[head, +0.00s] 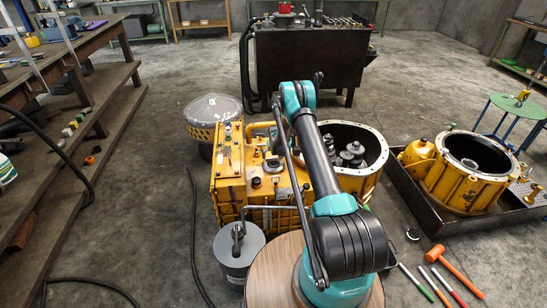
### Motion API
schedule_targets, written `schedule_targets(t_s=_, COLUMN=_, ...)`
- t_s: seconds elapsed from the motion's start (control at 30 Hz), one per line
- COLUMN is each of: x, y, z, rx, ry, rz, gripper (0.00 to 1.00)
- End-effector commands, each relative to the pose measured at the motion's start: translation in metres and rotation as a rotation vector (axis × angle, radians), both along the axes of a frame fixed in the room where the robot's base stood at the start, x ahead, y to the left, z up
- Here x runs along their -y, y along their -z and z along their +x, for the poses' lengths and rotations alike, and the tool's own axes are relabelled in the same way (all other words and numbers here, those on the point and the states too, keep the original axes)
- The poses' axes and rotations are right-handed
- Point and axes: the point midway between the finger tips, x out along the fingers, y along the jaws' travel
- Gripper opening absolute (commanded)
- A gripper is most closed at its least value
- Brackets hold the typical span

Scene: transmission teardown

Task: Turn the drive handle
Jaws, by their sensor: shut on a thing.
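I cannot make out the drive handle for certain. A yellow transmission housing (228,190) stands in the middle of the floor, with a box-shaped left part and a wide round bell (372,148) at its right. Small knobs and fittings sit on top of the box part, and a yellow bar arches at its back. My arm rises from the bottom of the head view and crosses in front of the housing, hiding part of its top and front. The arm's upper end bends at the teal joint above the housing. My gripper is hidden, so its hold does not show.
A grey canister (238,262) and a round wooden top (273,270) are close in front. A domed yellow part (213,112) stands behind left. A second yellow housing (462,184) sits in a black tray (445,228) at right. An orange hammer (455,270) lies nearby. Left floor is mostly clear.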

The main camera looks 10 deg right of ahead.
Motion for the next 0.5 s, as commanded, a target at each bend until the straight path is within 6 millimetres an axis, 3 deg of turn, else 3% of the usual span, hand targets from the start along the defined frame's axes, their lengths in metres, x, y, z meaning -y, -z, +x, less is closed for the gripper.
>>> schedule_targets(t_s=0.5, x=0.0017, y=0.0002, z=0.0003, rx=0.0, ry=-0.378, rz=0.0, gripper=0.5)
